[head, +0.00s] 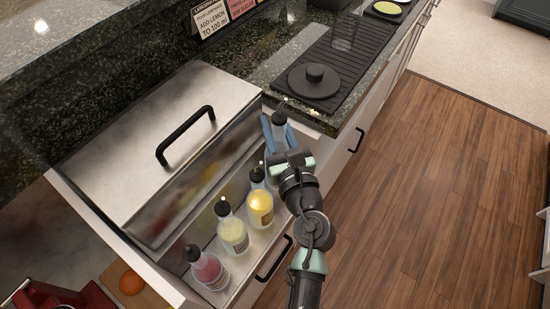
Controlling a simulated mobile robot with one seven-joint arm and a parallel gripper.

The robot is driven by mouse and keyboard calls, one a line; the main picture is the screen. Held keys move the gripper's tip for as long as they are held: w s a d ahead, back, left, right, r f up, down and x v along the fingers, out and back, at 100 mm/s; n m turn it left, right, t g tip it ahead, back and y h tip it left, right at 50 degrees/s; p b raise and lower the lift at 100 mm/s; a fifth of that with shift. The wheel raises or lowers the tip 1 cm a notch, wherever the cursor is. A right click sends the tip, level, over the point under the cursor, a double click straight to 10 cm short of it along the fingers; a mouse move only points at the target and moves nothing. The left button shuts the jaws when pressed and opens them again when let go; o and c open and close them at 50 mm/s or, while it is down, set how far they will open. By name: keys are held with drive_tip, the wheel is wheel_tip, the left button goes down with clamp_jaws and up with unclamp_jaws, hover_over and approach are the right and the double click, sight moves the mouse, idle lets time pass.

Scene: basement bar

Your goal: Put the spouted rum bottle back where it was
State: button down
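A clear bottle with a black pour spout (280,128) is between the blue fingers of my gripper (279,135) at the far end of the bottle rail. The fingers lie close along both sides of it, and its spout sits higher than the row of other bottles. It looks upright. Its label and base are hidden behind my gripper and wrist, so I cannot tell how far its base is from the rail.
The metal bottle rail (250,255) holds a red bottle (208,270), a pale yellow bottle (233,235) and a golden bottle (260,206). A handled metal lid (150,120) lies to the left. A black mat (350,65) with a round black lid (314,80) is on the counter behind.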

wheel_tip(320, 180, down, 7)
drive_tip(key=b, duration=0.3)
drive_tip(key=shift+f+b, duration=0.2)
drive_tip(key=shift+b, duration=0.1)
drive_tip(key=shift+f, duration=0.25)
drive_tip(key=c, duration=0.6)
unclamp_jaws()
drive_tip(key=shift+r, duration=0.15)
